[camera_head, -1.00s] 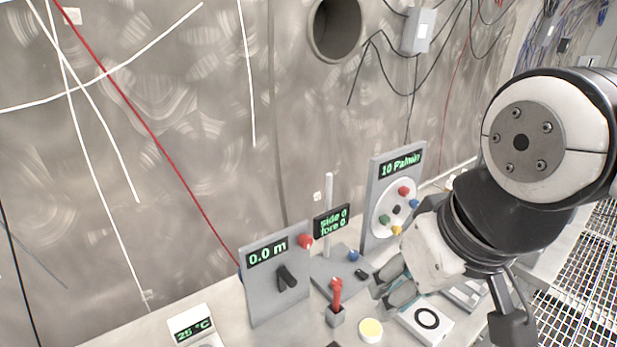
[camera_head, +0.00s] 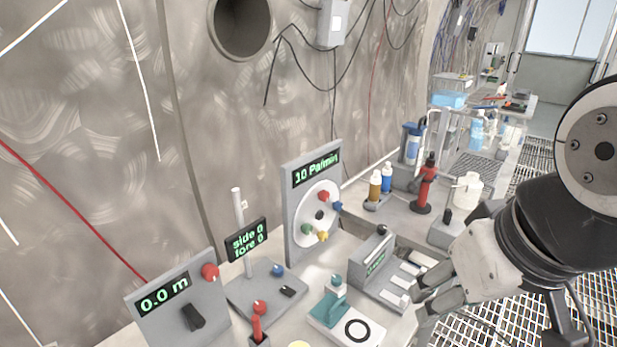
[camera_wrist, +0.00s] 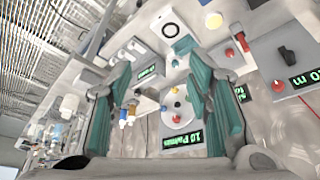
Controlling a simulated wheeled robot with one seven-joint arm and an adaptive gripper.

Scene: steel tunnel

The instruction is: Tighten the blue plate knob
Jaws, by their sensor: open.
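Another blue knob (camera_head: 278,270) is on the grey base of the side/fore display. My gripper (camera_head: 420,298) is open and empty, right of and nearer than the panel. In the wrist view its teal-padded fingers stand wide apart (camera_wrist: 160,72).
A grey box with a small display (camera_head: 375,265) and a teal-topped device (camera_head: 333,305) stand in front of the panel. A 0.0 m panel (camera_head: 180,305) is at left. Bottles (camera_head: 375,188) and a red-and-black stand (camera_head: 426,185) are behind at right. The wall lies close behind.

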